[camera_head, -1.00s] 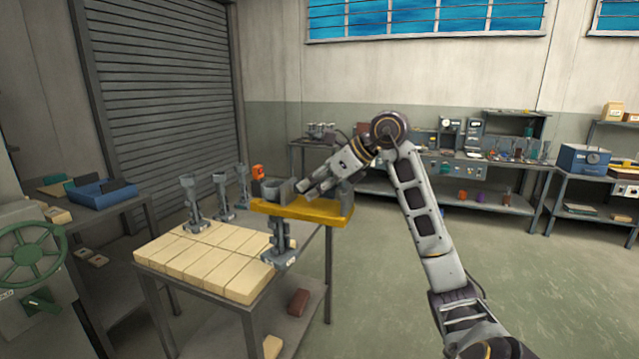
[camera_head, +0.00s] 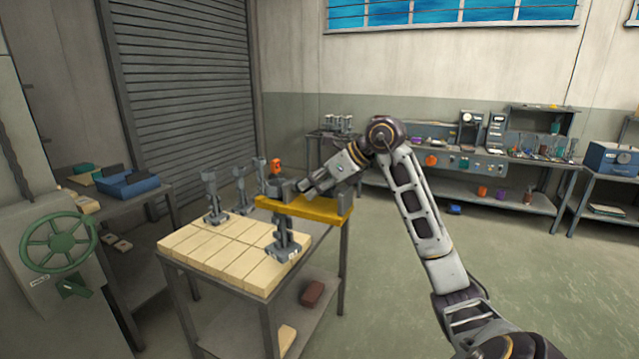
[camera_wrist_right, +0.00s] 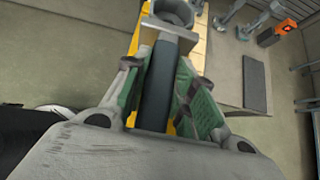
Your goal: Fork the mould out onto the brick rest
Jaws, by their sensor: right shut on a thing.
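My right gripper (camera_wrist_right: 158,95) is shut on a dark grey bar (camera_wrist_right: 158,85), the fork's handle as it appears, between its green pads. A round grey cup (camera_wrist_right: 172,12) shows beyond the bar in the wrist view. My left gripper is not in view.
Several similar grey moulds stand along the rest's back edge, one nearest at its left (camera_head: 212,198). An orange object (camera_head: 276,165) is behind them. A machine with a green handwheel (camera_head: 60,243) is left. Floor to the right is clear.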

